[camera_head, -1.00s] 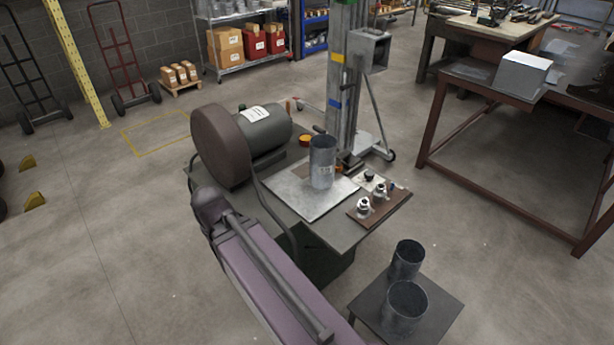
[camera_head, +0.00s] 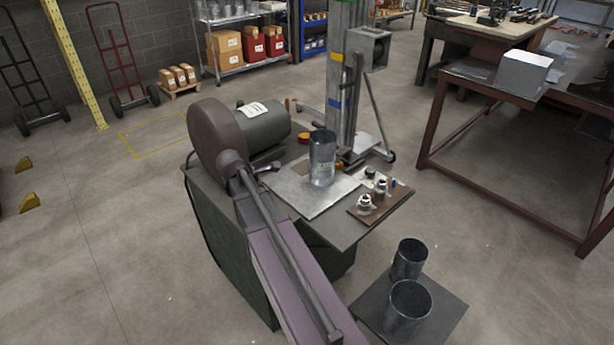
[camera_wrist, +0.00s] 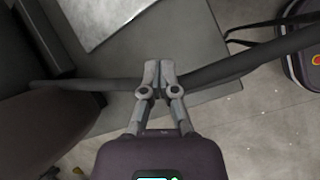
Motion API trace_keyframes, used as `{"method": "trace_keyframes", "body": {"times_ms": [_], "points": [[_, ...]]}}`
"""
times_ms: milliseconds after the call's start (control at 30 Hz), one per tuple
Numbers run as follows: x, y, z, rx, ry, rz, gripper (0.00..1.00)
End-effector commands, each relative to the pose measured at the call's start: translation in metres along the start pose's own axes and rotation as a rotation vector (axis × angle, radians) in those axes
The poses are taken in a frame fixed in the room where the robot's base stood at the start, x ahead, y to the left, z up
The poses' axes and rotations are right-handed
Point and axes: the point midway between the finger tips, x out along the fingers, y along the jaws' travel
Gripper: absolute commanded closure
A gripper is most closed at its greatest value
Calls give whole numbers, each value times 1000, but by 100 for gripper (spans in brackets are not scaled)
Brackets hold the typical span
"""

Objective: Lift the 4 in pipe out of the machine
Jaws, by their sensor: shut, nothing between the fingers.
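A grey metal pipe (camera_head: 322,160) with a small printed mark, too small to read, stands upright on a light metal plate (camera_head: 300,200) on top of the dark machine (camera_head: 350,232). It is open at the top. Two more upright pipes, a rear one (camera_head: 408,260) and a front one (camera_head: 406,308), are at the lower right. My gripper (camera_wrist: 158,66) is shut and empty in the wrist view. Its fingers cross over a dark curved bar (camera_wrist: 240,67); whether they touch it I cannot tell. My arm hides part of the machine.
A brown round housing (camera_head: 212,135) and a dark motor (camera_head: 263,128) stand left of the pipe. A board with small fittings (camera_head: 378,198) lies right of it. A grey post (camera_head: 343,75) rises behind. The two pipes share a low dark stand (camera_head: 445,300).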

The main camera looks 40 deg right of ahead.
Motion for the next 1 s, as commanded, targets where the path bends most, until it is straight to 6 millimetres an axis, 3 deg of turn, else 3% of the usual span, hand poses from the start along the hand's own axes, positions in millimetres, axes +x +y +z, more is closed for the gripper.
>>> {"method": "trace_keyframes", "body": {"times_ms": [33,200,400,1000], "points": [[12,14,6,-65,-30,11,100],[34,45,35,-300,-133,35,100],[48,67,57,-484,-216,35,100],[52,73,65,-549,-242,32,100]]}}
